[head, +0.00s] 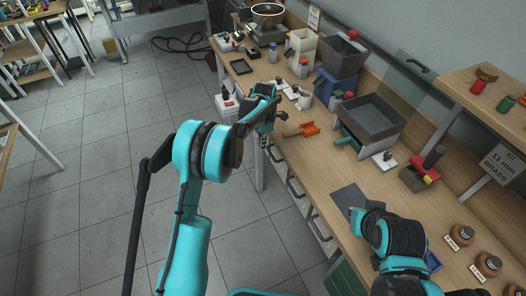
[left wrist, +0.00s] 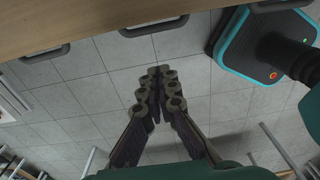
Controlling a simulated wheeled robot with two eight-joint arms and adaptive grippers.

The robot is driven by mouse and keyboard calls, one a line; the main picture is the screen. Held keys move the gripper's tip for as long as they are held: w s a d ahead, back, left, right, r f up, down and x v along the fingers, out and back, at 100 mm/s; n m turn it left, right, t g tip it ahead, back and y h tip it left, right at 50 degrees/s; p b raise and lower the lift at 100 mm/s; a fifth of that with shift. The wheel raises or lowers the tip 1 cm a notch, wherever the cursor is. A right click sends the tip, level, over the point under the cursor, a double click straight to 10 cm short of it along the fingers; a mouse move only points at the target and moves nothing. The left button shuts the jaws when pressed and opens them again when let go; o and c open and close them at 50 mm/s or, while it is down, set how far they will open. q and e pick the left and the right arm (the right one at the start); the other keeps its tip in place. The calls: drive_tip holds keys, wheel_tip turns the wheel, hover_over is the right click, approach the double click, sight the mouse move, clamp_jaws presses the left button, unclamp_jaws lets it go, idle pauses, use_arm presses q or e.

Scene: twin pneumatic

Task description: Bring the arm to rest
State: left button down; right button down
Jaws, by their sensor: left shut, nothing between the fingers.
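My left arm reaches up and forward in the head view, and its wrist is at the near edge of the workbench (head: 318,158). My left gripper (head: 263,138) hangs beside that edge, small and dark in the head view. In the left wrist view the fingers of my left gripper (left wrist: 158,75) meet at their tips, shut with nothing between them, above the tiled floor. My right arm is bent over the near right part of the bench. Its gripper cannot be made out in the head view.
A grey tray (head: 372,118), a blue bin (head: 335,88) and an orange scoop-like piece (head: 301,130) are on the bench. A dark flat plate (head: 350,198) lies close to my right arm. Drawer handles (left wrist: 153,27) stick out below the bench edge.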

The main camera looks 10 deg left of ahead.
use_arm(q)
drive_tip(key=r, duration=0.3)
drive_tip(key=shift+d+r+p, duration=0.1)
drive_tip(key=shift+d+p, duration=0.1)
drive_tip(key=shift+p, duration=0.1)
drive_tip(key=s+a+r+m+t, duration=0.2)
drive_tip(key=s+r+m, duration=0.4)
drive_tip(key=s+r, duration=0.15)
drive_tip(key=s+a+r+m+t, duration=0.2)
drive_tip(key=s+r+m, duration=0.4)
drive_tip(key=s+r, duration=0.15)
drive_tip(key=s+a+f+m+t, duration=0.1)
drive_tip(key=s+a+m+t, duration=0.1)
drive_tip(key=s+m, duration=1.1)
drive_tip(key=s+t, duration=0.1)
drive_tip(key=s, duration=0.3)
drive_tip(key=shift+s+f+t, duration=0.2)
drive_tip(key=shift+f+t, duration=0.05)
drive_tip(key=shift+t, duration=0.05)
drive_tip(key=shift+a, duration=0.1)
